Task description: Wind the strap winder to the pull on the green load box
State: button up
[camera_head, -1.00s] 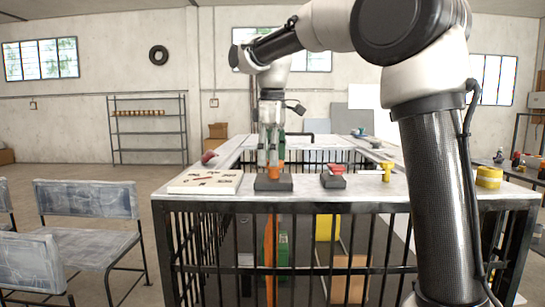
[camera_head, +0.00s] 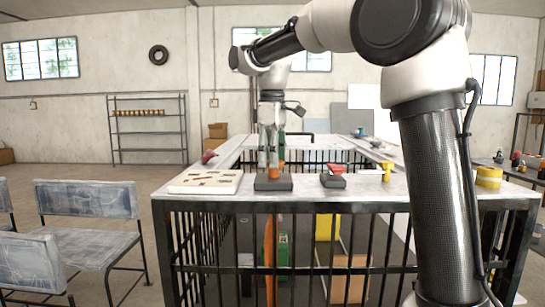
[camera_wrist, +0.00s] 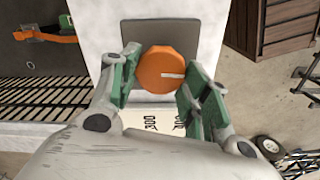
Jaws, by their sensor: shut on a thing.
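The strap winder is an orange round knob (camera_wrist: 163,70) with a white line, on a dark base (camera_head: 273,184) on the near table. In the wrist view the white line points right. My gripper (camera_head: 268,170) comes down from above and is shut on the knob, one green-padded finger on each side; it also shows in the wrist view (camera_wrist: 161,76). Below the table, an orange strap (camera_head: 270,265) hangs behind the bars. The green load box (camera_head: 283,245) is there too, partly hidden by bars and strap. I cannot tell how tight the strap is.
A board with dark markings (camera_head: 205,183) lies left of the winder. A dark block with a red top (camera_head: 334,178) and a yellow piece (camera_head: 386,173) stand to the right, with yellow rolls (camera_head: 489,177) farther right. Chairs (camera_head: 88,216) stand at the left.

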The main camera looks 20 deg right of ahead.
jog(key=m, duration=0.4)
jog(key=shift+m, duration=0.4)
jog(key=shift+w+d+m, duration=0.1)
jog(key=shift+m, duration=2)
jog(key=o, duration=1)
jog(key=shift+r, duration=0.1)
notch_tip(320, 180, up, 12)
